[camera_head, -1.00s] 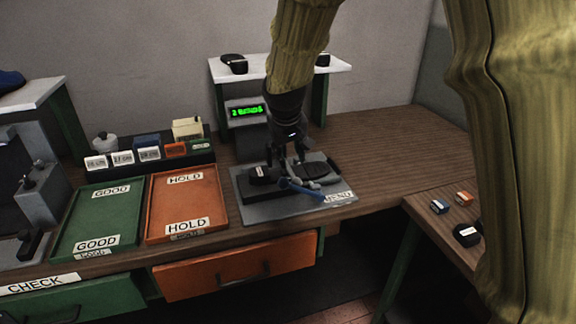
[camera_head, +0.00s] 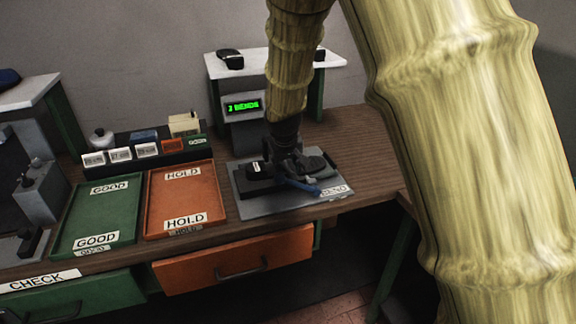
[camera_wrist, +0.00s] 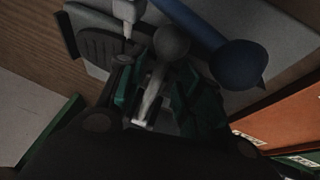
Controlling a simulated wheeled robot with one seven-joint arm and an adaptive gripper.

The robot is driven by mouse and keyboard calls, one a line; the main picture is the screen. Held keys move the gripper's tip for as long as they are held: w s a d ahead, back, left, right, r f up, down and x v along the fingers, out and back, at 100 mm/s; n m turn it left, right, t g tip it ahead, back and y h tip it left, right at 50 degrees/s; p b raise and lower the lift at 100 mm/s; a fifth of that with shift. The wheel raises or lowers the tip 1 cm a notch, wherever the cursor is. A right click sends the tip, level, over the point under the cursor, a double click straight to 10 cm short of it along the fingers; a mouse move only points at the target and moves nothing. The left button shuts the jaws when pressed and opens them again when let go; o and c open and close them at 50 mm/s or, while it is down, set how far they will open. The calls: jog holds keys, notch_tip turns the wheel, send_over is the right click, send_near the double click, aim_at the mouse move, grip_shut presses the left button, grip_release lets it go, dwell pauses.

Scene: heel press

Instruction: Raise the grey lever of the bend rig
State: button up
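The bend rig (camera_head: 255,208) is a grey plate on the bench, with a blue lever (camera_head: 303,187) at its front. My gripper (camera_head: 291,165) points down over the rig. In the wrist view, the grey lever's round knob (camera_wrist: 172,42) is just beyond my gripper's teal fingers (camera_wrist: 158,88). A pale shaft lies between the fingers; whether they touch it is too dark to tell. The blue lever's knob (camera_wrist: 237,64) is to the right. A dark ridged sole piece (camera_wrist: 105,45) lies at the upper left. My gripper hides the grey lever in the head view.
A green display (camera_head: 243,107) behind the rig seems to read 3 bends. The orange HOLD tray (camera_head: 184,198) and green GOOD tray (camera_head: 97,214) are left of the rig. A white shelf (camera_head: 275,64) stands behind. The orange drawer (camera_head: 236,262) is below.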

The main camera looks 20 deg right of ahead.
jog(key=shift+w+f, duration=0.1)
jog(key=shift+f, duration=0.2)
jog(key=c, duration=0.6)
jog(key=shift+f, duration=0.1)
grip_shut()
jog(key=shift+r+g+p, duration=0.3)
jog(key=shift+p, duration=0.4)
